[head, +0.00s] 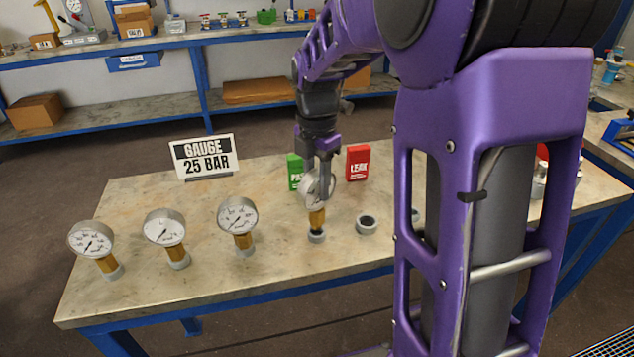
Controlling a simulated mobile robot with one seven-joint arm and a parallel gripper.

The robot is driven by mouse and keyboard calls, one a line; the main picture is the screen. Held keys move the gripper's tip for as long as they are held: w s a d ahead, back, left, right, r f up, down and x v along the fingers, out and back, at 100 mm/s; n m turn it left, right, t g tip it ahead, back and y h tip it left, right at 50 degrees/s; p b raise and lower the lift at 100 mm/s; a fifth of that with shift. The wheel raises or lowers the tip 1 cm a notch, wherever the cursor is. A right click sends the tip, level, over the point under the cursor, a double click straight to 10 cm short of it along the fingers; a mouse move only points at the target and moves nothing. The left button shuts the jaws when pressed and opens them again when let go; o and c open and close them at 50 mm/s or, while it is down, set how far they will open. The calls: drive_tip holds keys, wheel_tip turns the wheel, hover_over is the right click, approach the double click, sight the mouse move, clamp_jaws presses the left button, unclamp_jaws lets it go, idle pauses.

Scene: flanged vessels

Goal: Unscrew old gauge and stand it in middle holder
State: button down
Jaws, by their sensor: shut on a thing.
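My gripper (325,178) is shut on a gauge (317,217) with a white dial and a brass stem. The fingers cover part of its dial. The gauge is upright, its stem directly over a grey ring holder (316,237); I cannot tell whether the stem end is inside the ring or just above it. To its right stands an empty grey holder (366,225) with a dark hole. Another grey holder (415,215) farther right is mostly hidden by my arm.
Three gauges stand in grey holders at the left: far left (91,241), second (165,229) and third (238,216). A "GAUGE 25 BAR" sign (204,156), a green block (295,171) and a red "LEAK" block (358,162) stand behind. My arm hides the table's right part.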

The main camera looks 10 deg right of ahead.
drive_tip(key=shift+f, duration=0.15)
drive_tip(key=shift+f+b, duration=0.7)
drive_tip(key=shift+f, duration=0.45)
drive_tip(key=shift+c, duration=2.4)
unclamp_jaws()
